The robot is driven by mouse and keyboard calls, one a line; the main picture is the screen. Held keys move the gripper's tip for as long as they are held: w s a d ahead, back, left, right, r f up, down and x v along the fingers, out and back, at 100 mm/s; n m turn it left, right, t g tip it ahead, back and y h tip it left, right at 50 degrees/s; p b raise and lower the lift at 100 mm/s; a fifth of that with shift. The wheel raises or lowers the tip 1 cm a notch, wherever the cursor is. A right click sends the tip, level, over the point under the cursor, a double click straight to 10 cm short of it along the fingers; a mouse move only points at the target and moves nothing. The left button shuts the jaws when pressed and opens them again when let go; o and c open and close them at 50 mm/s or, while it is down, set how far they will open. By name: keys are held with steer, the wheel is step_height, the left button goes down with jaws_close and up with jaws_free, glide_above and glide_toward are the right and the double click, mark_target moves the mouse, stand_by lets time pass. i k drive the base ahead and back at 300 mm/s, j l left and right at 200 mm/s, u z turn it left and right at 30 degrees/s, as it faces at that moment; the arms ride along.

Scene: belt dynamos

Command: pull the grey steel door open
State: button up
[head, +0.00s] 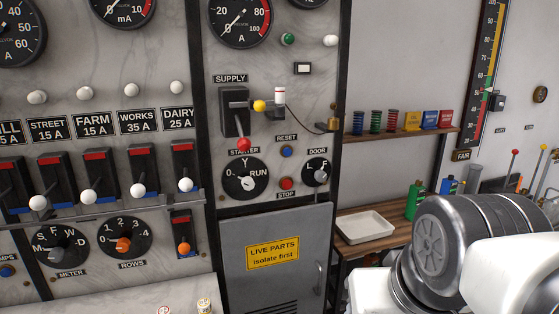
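The grey steel door (240,249) is in the lower middle of the head view, set in the panel and apparently shut. It carries a yellow sign (273,255) reading "LIVE PARTS isolate first". A vertical bar handle (318,280) is near its right edge. Vent slots show low on the door, and its bottom is cut off by the frame. Above it is a round knob (317,177) labelled DOOR. My arm fills the lower right, right of the door. My gripper is not in view.
The SUPPLY switch (235,104) has its red-tipped lever down. A STARTER dial (245,178) sits below it. Right of the door, a wooden bench (347,250) holds a white tray (365,226) and green and blue bottles. A marble-topped surface is at the lower left.

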mark_target(275, 263)
steer(key=i+z, duration=0.2)
steer(key=z, duration=0.15)
steer(key=i+j+z, duration=0.1)
steer(key=i+z, duration=0.25)
steer(key=i+j+z, duration=0.1)
steer(key=z, duration=0.3)
